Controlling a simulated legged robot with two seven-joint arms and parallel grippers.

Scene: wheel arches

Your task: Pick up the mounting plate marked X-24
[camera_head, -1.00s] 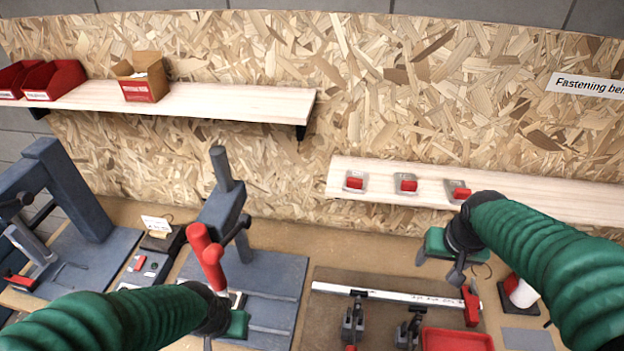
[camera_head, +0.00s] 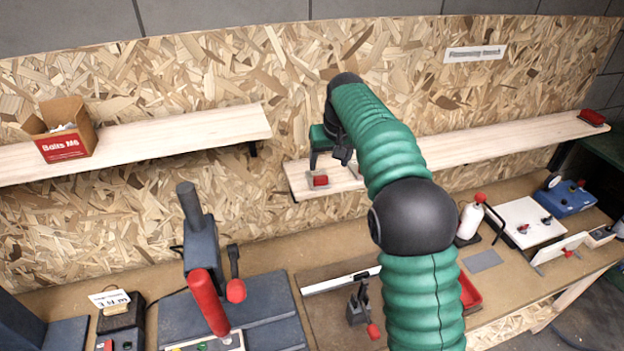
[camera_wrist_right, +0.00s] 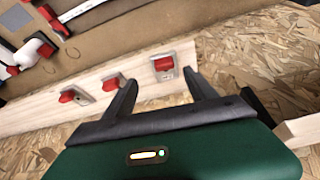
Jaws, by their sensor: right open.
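Three small grey mounting plates with red grips lie on the right-hand wooden shelf; I cannot read their markings. The leftmost plate (camera_head: 318,181) shows in the head view, with the middle plate (camera_head: 355,171) partly hidden by my right arm. The third is hidden there. In the right wrist view, which looks upside down, all three show: the nearest plate (camera_wrist_right: 164,66), the middle plate (camera_wrist_right: 112,82) and the far plate (camera_wrist_right: 74,96). My right gripper (camera_head: 329,161) is open and empty above the shelf's left end. Its fingers straddle the nearest plate in the wrist view, apparently without touching. My left gripper is out of view.
The chipboard wall (camera_head: 300,90) stands close behind the shelf (camera_head: 460,148). An upper-left shelf (camera_head: 190,140) holds a bolt box (camera_head: 65,135). Below are a press with a red handle (camera_head: 208,300), a clamp (camera_head: 358,305) and a white bottle (camera_head: 470,220).

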